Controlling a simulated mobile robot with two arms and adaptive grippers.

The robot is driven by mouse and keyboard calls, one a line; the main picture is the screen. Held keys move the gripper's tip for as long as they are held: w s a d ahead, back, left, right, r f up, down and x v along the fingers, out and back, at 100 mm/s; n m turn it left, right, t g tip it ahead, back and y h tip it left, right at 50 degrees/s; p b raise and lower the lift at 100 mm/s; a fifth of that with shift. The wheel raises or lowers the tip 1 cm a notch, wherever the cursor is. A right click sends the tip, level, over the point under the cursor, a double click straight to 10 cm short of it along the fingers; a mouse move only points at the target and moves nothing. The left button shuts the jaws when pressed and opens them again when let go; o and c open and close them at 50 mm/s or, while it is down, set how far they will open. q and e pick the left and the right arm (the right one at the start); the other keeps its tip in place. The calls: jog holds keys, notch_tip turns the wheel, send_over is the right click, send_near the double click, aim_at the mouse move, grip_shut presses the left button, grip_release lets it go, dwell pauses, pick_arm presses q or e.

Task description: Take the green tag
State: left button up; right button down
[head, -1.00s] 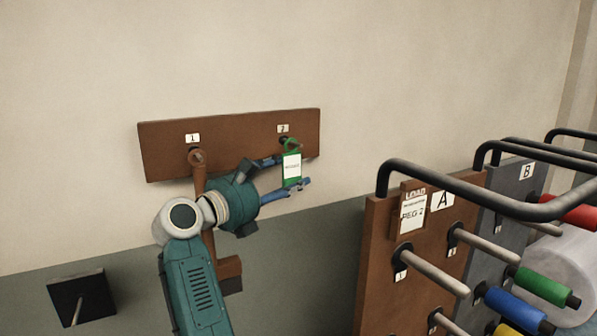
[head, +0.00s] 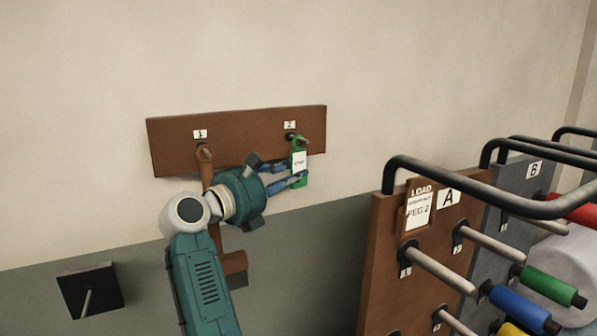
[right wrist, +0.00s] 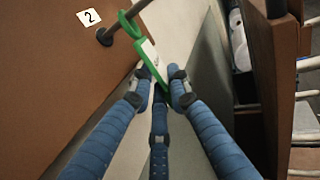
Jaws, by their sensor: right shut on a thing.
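The green tag (head: 299,162) has a white label and a loop at its top. It is at peg 2 (head: 291,138) on the right part of the brown wall board (head: 240,140). In the right wrist view, the tag (right wrist: 152,62) has its loop around the peg (right wrist: 122,24). My right gripper (head: 292,175) comes from the left and is shut on the tag's lower part. Its blue fingers (right wrist: 160,92) meet at the tag's lower end in the right wrist view. My left gripper is not in view.
A brown tool hangs on peg 1 (head: 204,152), left of the tag. A brown rack panel marked A (head: 390,250) with pegs and a grey panel marked B stand at right, with black rails and coloured spools. A black plate with a peg (head: 89,291) is at lower left.

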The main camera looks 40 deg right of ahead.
jog(key=shift+s+f, duration=0.15)
jog(key=shift+f, duration=0.2)
jog(key=shift+s+a+r, duration=0.1)
jog(key=shift+s+r, duration=0.05)
jog(key=shift+s, duration=0.1)
jog(key=shift+s, duration=0.1)
jog(key=shift+s+a, duration=0.1)
jog(key=shift+s, duration=0.15)
jog(key=s, duration=0.2)
jog(key=s+a+b, duration=0.1)
jog(key=s+r, duration=0.1)
jog(key=s, duration=0.1)
jog(key=shift+s+a+b, duration=0.3)
jog(key=shift+a+b, duration=0.1)
